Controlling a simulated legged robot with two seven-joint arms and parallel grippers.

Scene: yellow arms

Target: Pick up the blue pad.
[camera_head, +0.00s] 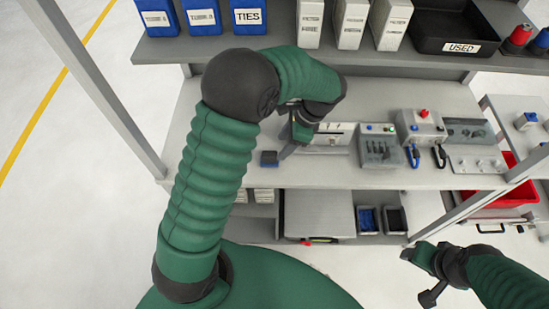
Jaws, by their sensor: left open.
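A small dark blue pad (269,158) lies near the front edge of the grey workbench, left of the devices. My green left arm reaches over the bench, and my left gripper (288,149) is just right of the pad. The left gripper is open; its fingers are small and partly hidden by the wrist. I see no grip on the pad, but cannot tell whether a finger touches it. My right gripper (420,276) is at the lower right, in front of the bench and far from the pad, with its fingers apart and empty.
Control boxes with switches and a red button (421,127) stand on the bench to the right. A shelf (230,47) with blue bins and a black tray (440,28) overhangs the back. A red crate (508,190) is at right. The bench left of the pad is clear.

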